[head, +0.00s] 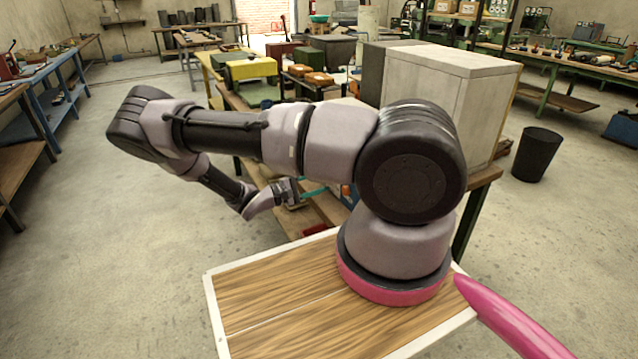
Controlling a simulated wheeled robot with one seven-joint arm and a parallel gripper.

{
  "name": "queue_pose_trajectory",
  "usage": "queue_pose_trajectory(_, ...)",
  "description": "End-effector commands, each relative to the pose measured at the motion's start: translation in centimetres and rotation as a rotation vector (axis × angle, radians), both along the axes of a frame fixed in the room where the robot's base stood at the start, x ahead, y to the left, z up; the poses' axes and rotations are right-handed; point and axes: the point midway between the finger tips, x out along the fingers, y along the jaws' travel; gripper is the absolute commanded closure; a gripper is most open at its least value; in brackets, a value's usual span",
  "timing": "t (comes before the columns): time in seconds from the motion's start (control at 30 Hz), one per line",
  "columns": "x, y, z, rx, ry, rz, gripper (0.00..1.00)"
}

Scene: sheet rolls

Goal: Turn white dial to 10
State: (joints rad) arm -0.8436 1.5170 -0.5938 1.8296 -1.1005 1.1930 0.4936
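I cannot make out a white dial in the head view; my arm covers part of the workbench in front of me. My gripper (293,191) hangs low at the near side of that workbench, left of the arm's base. It points right, towards a thin teal item (314,190) and a blue thing (349,194) partly behind my arm. The fingers are too small and dark to show whether they are open or shut, or whether they touch anything.
The workbench carries a large pale cabinet (456,95), a yellow box (251,69) and several wooden boxes. A black bin (537,154) stands on the floor at right. A blue-framed bench (45,95) lines the left wall. The floor at left is clear.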

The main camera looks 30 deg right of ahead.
Motion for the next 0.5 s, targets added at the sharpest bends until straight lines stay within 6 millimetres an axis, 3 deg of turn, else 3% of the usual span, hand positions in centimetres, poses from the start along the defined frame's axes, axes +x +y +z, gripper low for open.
queue_pose_trajectory(0.03, 0.01, 0.15, -0.17, 0.004, 0.002, 0.002, 0.45)
queue_pose_trajectory(0.1, 0.02, 0.13, -0.16, 0.003, 0.002, 0.003, 0.19)
queue_pose_trajectory(0.5, 0.02, 0.6, -0.04, 0.001, 0.0, 0.002, 0.19)
